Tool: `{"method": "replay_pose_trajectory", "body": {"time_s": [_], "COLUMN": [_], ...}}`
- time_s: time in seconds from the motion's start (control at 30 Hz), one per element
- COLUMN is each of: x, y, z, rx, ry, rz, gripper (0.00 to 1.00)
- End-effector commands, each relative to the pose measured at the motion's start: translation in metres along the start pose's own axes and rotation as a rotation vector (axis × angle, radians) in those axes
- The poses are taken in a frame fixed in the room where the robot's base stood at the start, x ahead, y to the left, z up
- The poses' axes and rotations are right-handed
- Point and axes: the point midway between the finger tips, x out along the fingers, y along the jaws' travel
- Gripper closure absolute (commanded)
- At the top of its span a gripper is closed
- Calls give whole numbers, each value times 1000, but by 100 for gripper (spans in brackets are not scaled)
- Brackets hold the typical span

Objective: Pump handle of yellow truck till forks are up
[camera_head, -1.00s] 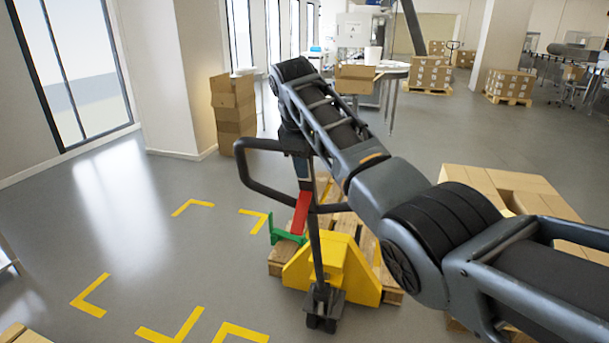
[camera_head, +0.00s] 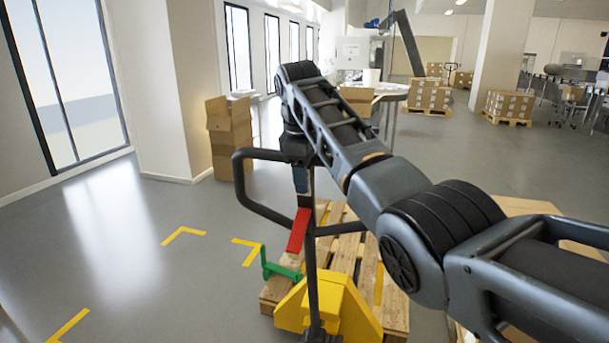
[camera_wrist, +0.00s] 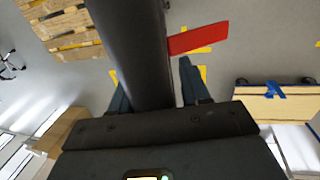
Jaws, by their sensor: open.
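The yellow pallet truck (camera_head: 335,305) stands at lower centre in the head view, in front of a wooden pallet (camera_head: 392,307). Its dark handle rises upright and ends in a looped grip (camera_head: 252,195). A red lever (camera_head: 299,230) and a green pedal (camera_head: 283,271) show beside the shaft. My gripper (camera_head: 302,180) is at the handle's upper part, partly hidden by my arm. In the wrist view, my gripper's fingers (camera_wrist: 156,85) are apart, with a thick black bar (camera_wrist: 130,45) of the handle between them. The red lever (camera_wrist: 198,38) is right of them. The forks are hidden.
Yellow floor markings (camera_head: 183,234) lie left of the truck on open grey floor. Stacked cardboard boxes (camera_head: 230,140) stand by the wall corner. More boxes (camera_head: 515,207) are partly behind my arm at right. Loaded pallets stand far back.

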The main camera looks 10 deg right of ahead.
Motion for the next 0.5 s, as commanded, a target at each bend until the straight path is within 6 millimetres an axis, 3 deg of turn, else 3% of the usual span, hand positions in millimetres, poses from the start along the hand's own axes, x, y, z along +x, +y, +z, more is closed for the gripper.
{"method": "replay_pose_trajectory", "body": {"time_s": [0.17,0.5], "x": [2,-4], "y": [-1,-1], "z": [0,0], "rx": [-1,-2], "ry": [-3,-1], "rz": [-3,-1], "gripper": [36,36]}}
